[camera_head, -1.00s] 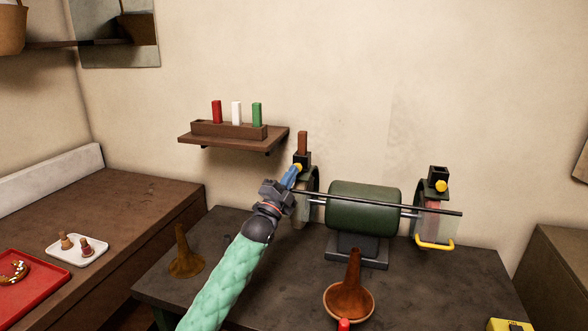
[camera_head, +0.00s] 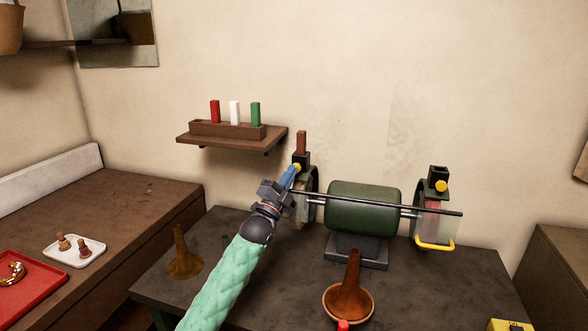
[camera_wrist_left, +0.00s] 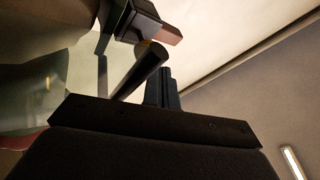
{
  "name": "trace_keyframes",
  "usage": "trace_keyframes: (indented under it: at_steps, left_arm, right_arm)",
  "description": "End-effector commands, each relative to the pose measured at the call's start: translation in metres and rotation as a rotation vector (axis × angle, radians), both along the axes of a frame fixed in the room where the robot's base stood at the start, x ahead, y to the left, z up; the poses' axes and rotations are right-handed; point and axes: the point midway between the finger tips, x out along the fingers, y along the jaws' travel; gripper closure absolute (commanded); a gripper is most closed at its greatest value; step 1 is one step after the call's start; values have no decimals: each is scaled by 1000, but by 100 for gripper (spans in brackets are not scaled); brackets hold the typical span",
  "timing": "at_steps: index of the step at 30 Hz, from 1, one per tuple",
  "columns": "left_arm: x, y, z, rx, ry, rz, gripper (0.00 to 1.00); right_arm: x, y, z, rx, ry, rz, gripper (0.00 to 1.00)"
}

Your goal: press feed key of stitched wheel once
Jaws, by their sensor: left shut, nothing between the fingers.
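A green polishing motor (camera_head: 363,208) stands on the dark bench with a wheel at each end. The left wheel (camera_head: 302,208) has a black feed holder (camera_head: 302,157) on top, with a brown bar (camera_head: 302,140) upright in it and a yellow key (camera_head: 297,167) on its front. My left gripper (camera_head: 290,177) is shut and empty, its blue fingertips at the yellow key; I cannot tell whether they touch it. In the left wrist view the fingers (camera_wrist_left: 162,90) point up near the holder and the brown bar (camera_wrist_left: 158,32). My right gripper is not in view.
The right wheel (camera_head: 432,225) has its own holder with a yellow key (camera_head: 441,186). A thin bar (camera_head: 400,204) runs across in front of the motor. Brown horn bells (camera_head: 184,260) (camera_head: 348,297) stand on the bench. A shelf (camera_head: 233,139) holds red, white and green bars.

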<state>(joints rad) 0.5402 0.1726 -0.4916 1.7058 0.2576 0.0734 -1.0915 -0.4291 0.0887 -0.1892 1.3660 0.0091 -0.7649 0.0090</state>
Motion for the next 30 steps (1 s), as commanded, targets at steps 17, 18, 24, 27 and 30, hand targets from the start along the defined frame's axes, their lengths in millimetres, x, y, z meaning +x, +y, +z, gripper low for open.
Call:
trace_keyframes:
  at_steps: [17,18,24,27,30]
  left_arm:
    - [-42,14,0,0,1,-1,100]
    - [-43,14,0,0,1,-2,100]
    - [-45,14,0,0,1,-2,100]
    - [-45,14,-1,0,1,-2,100]
    - [-45,14,-1,0,1,-2,100]
  right_arm:
    - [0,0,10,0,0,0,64]
    - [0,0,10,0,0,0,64]
    - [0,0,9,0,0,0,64]
    - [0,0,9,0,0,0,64]
    - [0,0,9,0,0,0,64]
